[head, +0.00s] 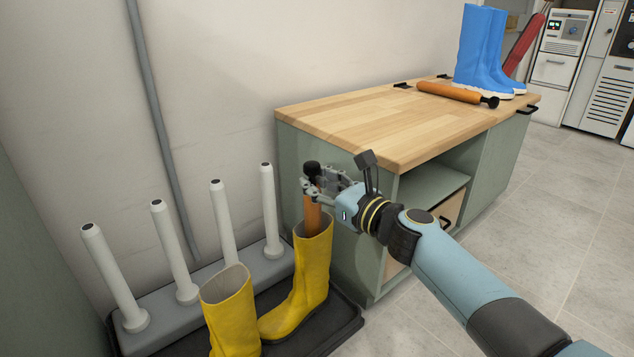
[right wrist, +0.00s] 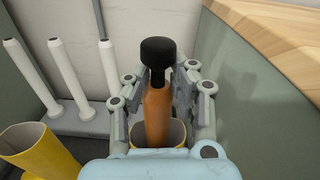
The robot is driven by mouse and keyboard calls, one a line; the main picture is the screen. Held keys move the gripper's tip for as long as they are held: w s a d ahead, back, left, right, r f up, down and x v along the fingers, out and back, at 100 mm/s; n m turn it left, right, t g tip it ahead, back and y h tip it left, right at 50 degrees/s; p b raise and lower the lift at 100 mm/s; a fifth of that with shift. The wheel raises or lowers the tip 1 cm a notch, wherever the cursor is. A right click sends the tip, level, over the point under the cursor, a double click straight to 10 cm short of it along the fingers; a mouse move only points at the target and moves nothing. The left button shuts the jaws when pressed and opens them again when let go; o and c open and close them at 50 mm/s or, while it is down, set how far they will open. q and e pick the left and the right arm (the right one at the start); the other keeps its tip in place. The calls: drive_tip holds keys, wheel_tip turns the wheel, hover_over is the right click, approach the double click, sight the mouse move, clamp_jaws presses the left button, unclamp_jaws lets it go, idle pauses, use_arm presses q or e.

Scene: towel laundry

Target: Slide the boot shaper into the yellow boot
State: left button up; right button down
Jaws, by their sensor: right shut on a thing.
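Two yellow boots stand side by side at the lower middle of the head view, a nearer one (head: 231,312) and a farther one (head: 312,268). My right gripper (head: 318,187) is shut on an orange-brown boot shaper (head: 312,216) with a black knob (right wrist: 158,51) on top. The shaper is upright, and its lower part is inside the opening of the farther yellow boot; the boot hides how deep it reaches. In the right wrist view the shaper (right wrist: 157,112) stands between the fingers, with the boot's rim (right wrist: 170,130) below. My left gripper is not in view.
The boots stand on a black tray (head: 345,325) beside a grey rack (head: 205,290) with several white upright posts. A green cabinet with a wooden top (head: 370,125) stands close on the right, bearing another shaper (head: 450,92) and blue boots (head: 480,50). Open floor (head: 540,220) lies farther right.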

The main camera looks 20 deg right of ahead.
drive_tip(key=c, duration=1)
unclamp_jaws()
drive_tip(key=shift+c, duration=0.2)
